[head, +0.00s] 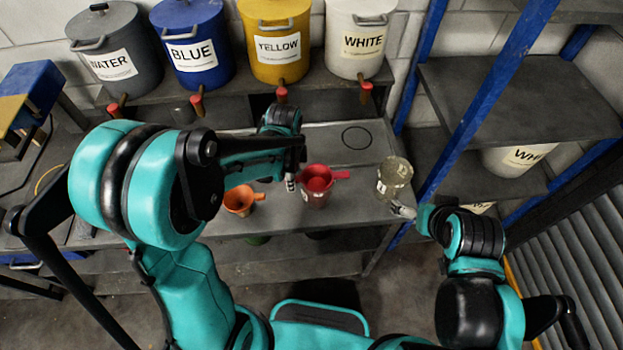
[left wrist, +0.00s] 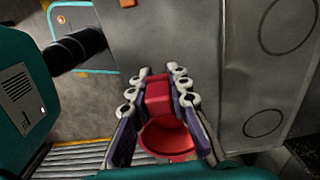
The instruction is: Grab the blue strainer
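No blue strainer shows in either view. A red strainer (head: 317,178) sits on a clear jar (head: 314,199) on the bench. An orange strainer (head: 239,198) stands to its left. My left gripper (head: 291,181) is just left of the red strainer in the head view. In the left wrist view, part of the red strainer (left wrist: 158,93) lies between the fingers of my left gripper (left wrist: 160,78); I cannot tell whether they close on it. My right gripper (head: 403,210) is near the bench's right end, its opening unclear.
Water (head: 115,50), blue (head: 190,40), yellow (head: 275,35) and white (head: 358,35) drums with taps line the back shelf. A glass jar (head: 396,172) stands at the bench's right, close to my right gripper. A blue-framed rack (head: 505,115) is on the right.

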